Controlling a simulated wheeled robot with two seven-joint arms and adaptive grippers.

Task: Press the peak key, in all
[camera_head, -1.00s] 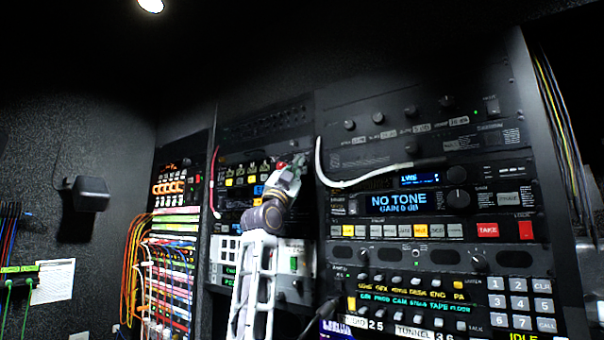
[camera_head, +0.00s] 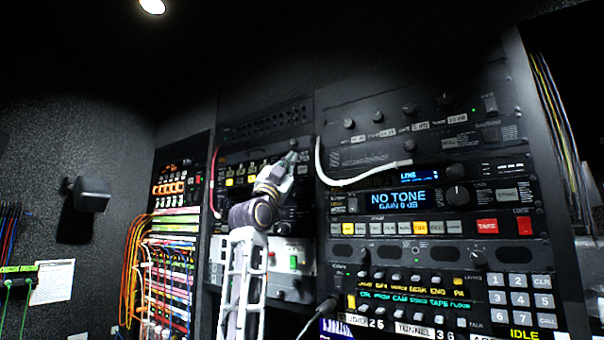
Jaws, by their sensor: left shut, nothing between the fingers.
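A row of pale and yellow keys (camera_head: 406,227) runs below the blue "NO TONE GAIN 0 dB" display (camera_head: 398,200) on the right rack. Most key legends are too small to read, so I cannot tell which is the peak key. A red TAKE key (camera_head: 487,226) stands right of the row. My left gripper (camera_head: 291,157) is shut and empty, with its tips up in front of the middle rack. It is left of and above the key row, apart from it. It hides part of the middle rack's lit keys (camera_head: 240,181). My right gripper is not in view.
A white cable (camera_head: 350,183) curves across the right rack's left side, close to my left gripper. A black knob (camera_head: 457,196) sticks out beside the display. A number keypad (camera_head: 518,299) is at lower right. Patch cables (camera_head: 135,270) hang at left.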

